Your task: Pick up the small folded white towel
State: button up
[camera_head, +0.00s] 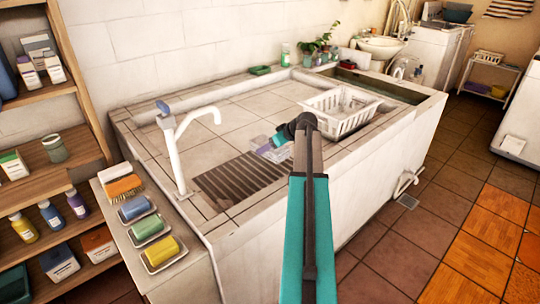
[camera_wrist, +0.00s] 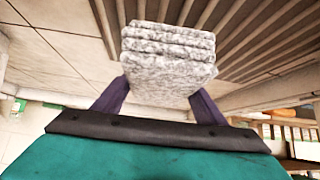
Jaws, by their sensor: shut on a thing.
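The small folded white towel (camera_wrist: 168,60) shows speckled grey-white, in several stacked layers, in the wrist view. My gripper (camera_wrist: 160,92) is shut on it, with one purple finger at each side. The towel's lower part is between the fingers and its folded layers stick out beyond them. Slatted drain grooves lie behind it in that view. The towel is too small there to make out clearly, and my arm covers part of the area.
A white faucet (camera_head: 178,150) rises at the basin's left. A white basket (camera_head: 340,112) stands on the right side. Soap dishes and a brush (camera_head: 124,188) line the front-left ledge. A shelf with bottles stands at far left. The tiled basin floor behind my gripper is clear.

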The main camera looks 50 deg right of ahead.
jog(key=shift+r, duration=1.4)
